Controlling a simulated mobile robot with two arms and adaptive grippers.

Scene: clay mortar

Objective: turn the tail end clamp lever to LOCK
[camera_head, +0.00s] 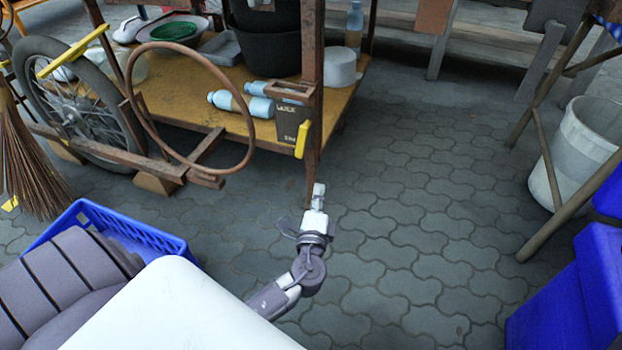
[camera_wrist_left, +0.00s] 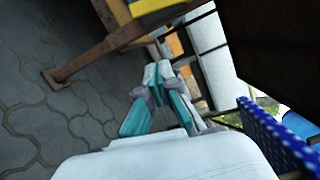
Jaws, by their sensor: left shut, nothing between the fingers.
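A yellow lever (camera_head: 302,139) hangs nearly upright at the near corner post of the wooden cart. It is beside a dark box (camera_head: 290,122) with pale lettering too small to read surely. My left gripper (camera_head: 319,188) is just below and right of the lever, apart from it, with its fingers together and empty. In the left wrist view the gripper (camera_wrist_left: 163,72) points up toward a brown wooden post (camera_wrist_left: 100,55). A yellow edge (camera_wrist_left: 150,6) shows at the top there; I cannot tell whether it is the lever. My right gripper is not in view.
The cart's tabletop (camera_head: 205,115) holds bottles (camera_head: 240,103) and tubs. A brown hoop (camera_head: 180,150) and a spoked wheel (camera_head: 75,95) stand at its left. A blue crate (camera_head: 130,232) is near left, a white bucket (camera_head: 580,150) at right. The paving between is clear.

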